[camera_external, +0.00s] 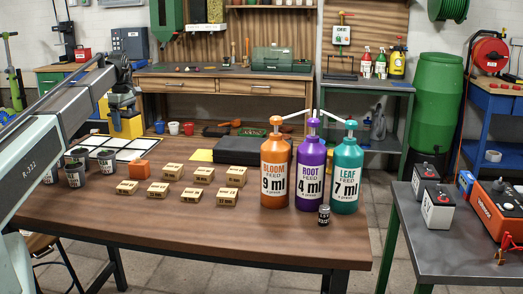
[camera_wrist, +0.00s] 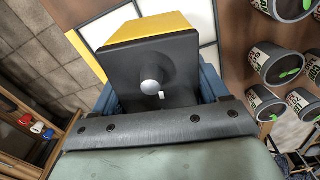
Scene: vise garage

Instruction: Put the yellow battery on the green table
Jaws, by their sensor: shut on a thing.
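The yellow battery (camera_external: 127,126) has a yellow body and a black top with a round terminal. It hangs in my gripper (camera_external: 121,99) at the left, above the wooden table's back left part. In the wrist view the battery's black top (camera_wrist: 135,62) sits between the blue fingers, with its yellow side (camera_wrist: 165,27) at the top of the picture. My gripper is shut on it. A table with a grey top and green legs (camera_external: 450,240) stands at the right. A green-framed shelf table (camera_external: 368,86) stands at the back right; I cannot tell which one is meant.
The wooden table (camera_external: 190,228) holds several small boxes (camera_external: 173,171), three tall pump bottles (camera_external: 311,170), dark pots (camera_external: 75,174) and white panels (camera_external: 125,147). Grey-white batteries (camera_external: 438,207) and an orange machine (camera_external: 492,208) stand on the right table, whose front left top is clear.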

